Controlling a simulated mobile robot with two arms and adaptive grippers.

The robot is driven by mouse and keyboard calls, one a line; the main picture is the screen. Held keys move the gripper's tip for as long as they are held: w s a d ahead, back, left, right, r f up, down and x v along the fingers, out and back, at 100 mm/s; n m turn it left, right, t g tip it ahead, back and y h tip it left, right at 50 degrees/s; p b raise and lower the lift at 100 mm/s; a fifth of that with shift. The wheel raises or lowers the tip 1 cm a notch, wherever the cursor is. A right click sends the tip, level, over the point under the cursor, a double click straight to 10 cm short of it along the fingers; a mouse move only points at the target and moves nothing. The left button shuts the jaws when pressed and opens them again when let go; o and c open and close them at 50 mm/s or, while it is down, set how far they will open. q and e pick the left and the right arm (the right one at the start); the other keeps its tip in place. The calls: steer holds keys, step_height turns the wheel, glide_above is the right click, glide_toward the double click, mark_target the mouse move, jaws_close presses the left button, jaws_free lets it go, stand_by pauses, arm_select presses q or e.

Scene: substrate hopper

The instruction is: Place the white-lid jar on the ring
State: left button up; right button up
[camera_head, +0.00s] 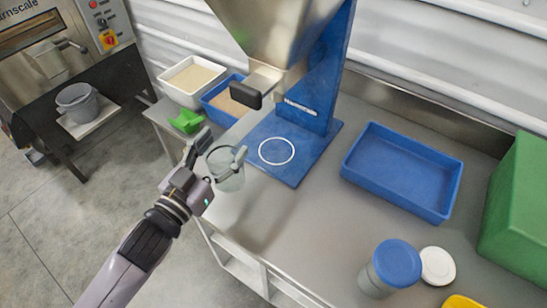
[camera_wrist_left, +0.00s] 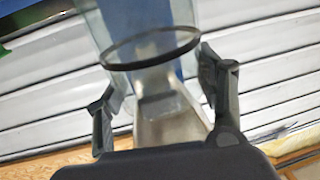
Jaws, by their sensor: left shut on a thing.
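My left gripper (camera_head: 217,153) is shut on a clear glass jar (camera_head: 229,178), with one finger on each side near its rim. The jar looks empty and has no lid on it. It is held roughly upright at the table's front edge, left of the white ring (camera_head: 277,151) and apart from it. The ring lies bare on the hopper's blue base. A white lid (camera_head: 438,266) lies loose on the table at the lower right. In the left wrist view the clear jar (camera_wrist_left: 150,85) shows between the fingers (camera_wrist_left: 162,95). My right gripper is not in view.
The steel hopper (camera_head: 275,28) with its black handle (camera_head: 246,94) hangs above the blue base (camera_head: 290,178). A blue tray (camera_head: 403,203), a blue-lidded jar (camera_head: 393,268) and a green box (camera_head: 520,205) stand to the right. Bins and a green scoop (camera_head: 186,121) are left.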

arm_select(q)
steer(key=shift+s+d+f+m+g+h+b, duration=0.1)
steer(key=shift+d+f+m+g+h+b, duration=0.25)
steer(key=shift+f, duration=0.3)
steer(key=shift+s+d+f+m+g+h+b, duration=0.1)
steer(key=shift+f+m+g+h+b, duration=0.3)
steer(key=shift+f+h, duration=0.2)
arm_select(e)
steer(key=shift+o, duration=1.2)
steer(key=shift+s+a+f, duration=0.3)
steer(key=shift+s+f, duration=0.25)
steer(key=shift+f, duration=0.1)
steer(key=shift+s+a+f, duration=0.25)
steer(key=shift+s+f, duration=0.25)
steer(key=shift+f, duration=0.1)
arm_select(q)
steer(key=shift+w+d, duration=0.15)
steer(key=shift+w, duration=0.05)
steer(key=f+b+x, duration=0.3)
steer(key=b+x, duration=0.5)
steer(key=x, duration=0.9)
steer(key=shift+w+d+b, duration=0.15)
steer(key=shift+d+b, duration=0.1)
steer(key=shift+b, duration=0.05)
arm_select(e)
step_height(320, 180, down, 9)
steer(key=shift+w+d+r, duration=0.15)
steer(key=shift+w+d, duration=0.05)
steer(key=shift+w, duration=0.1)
